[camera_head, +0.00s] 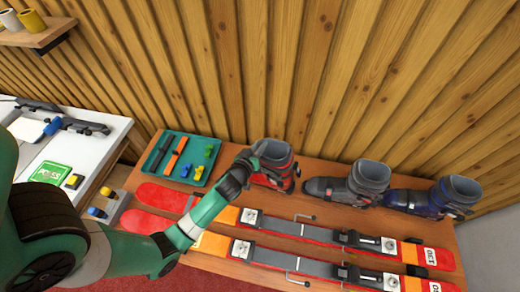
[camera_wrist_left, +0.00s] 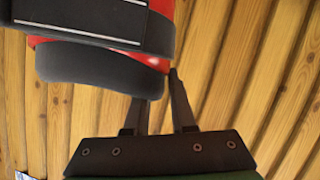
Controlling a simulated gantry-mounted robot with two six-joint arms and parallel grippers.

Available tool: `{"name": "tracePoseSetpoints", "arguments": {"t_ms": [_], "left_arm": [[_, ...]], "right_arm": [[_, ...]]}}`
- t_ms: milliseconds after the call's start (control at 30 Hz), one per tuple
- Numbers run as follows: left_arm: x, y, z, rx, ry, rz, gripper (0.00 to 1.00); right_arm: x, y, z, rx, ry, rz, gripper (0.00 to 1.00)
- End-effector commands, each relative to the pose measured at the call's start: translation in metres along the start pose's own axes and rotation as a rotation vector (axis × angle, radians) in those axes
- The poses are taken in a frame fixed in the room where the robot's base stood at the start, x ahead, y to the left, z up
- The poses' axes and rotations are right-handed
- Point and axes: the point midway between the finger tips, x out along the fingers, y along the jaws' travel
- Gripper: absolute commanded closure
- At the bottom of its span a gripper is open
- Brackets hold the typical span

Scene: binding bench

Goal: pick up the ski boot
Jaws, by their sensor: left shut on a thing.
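A red ski boot (camera_head: 277,170) with a dark grey cuff is at the back of the wooden bench, right of the green tray. My left gripper (camera_head: 248,162) is at its upper left side, shut on it. In the left wrist view the red and black boot (camera_wrist_left: 98,62) fills the upper left, and the finger ends of the left gripper (camera_wrist_left: 156,88) meet its dark rim, partly hidden by it. I cannot tell whether the boot touches the bench. A grey ski boot (camera_head: 345,187) and a blue ski boot (camera_head: 432,200) stand to its right. My right gripper is out of view.
Two red skis (camera_head: 330,228) with bindings lie across the front of the bench. A green tray (camera_head: 206,181) holds several small tools and blocks. A white table (camera_head: 70,145) stands at left. The plank wall (camera_head: 320,80) rises close behind the boots.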

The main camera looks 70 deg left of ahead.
Motion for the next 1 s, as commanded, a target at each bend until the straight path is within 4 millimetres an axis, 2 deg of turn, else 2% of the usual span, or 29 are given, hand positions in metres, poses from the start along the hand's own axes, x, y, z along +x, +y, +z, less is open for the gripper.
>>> {"name": "tracePoseSetpoints", "arguments": {"t_ms": [33, 200, 467, 700, 800, 900, 1000], "left_arm": [[-0.002, 0.004, -0.008, -0.004, 0.009, 0.007, 1.0], [-0.007, 0.009, -0.023, -0.004, 0.01, 0.007, 1.0], [-0.038, 0.025, -0.036, -0.002, 0.009, 0.01, 1.0], [-0.075, 0.043, -0.054, -0.003, 0.008, 0.01, 1.0], [-0.095, 0.05, -0.049, 0.0, 0.006, 0.011, 1.0], [-0.118, 0.06, -0.055, 0.003, 0.002, 0.01, 1.0], [-0.133, 0.066, -0.056, 0.003, 0.002, 0.006, 1.0]], "right_arm": [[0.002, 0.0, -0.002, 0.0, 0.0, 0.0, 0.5], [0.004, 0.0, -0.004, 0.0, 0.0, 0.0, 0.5], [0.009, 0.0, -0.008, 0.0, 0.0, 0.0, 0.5], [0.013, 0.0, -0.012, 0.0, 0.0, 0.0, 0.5], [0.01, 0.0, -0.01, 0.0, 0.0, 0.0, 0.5], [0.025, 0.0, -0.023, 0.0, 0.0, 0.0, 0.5], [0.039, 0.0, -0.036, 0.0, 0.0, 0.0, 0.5]]}}
